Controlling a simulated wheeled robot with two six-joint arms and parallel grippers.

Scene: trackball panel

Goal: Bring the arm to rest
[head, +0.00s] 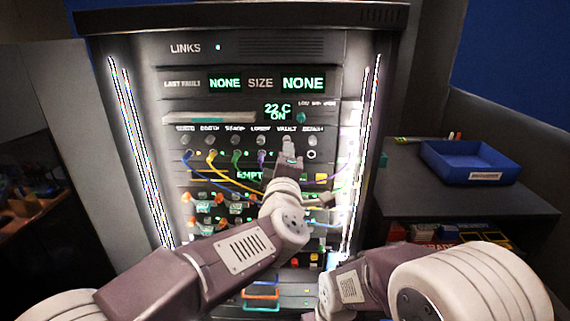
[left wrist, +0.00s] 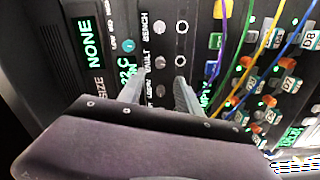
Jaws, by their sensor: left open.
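My left gripper (head: 289,150) is in front of the rack panel (head: 252,63), by the row of labelled knobs and sockets near the VAULT and BENCH labels. In the left wrist view the left gripper (left wrist: 158,92) has its two fingers apart, with nothing held between them. I cannot tell whether the fingertips touch the panel. My right arm (head: 360,282) is folded low at the bottom right of the head view. Its gripper fingers do not show.
Blue, yellow, green and purple cables (left wrist: 266,50) hang from sockets beside the left gripper. Orange plugs sit lower on the panel. A blue tray (head: 470,162) stands on a dark side shelf (head: 462,203) at the right. Bright light strips edge the rack.

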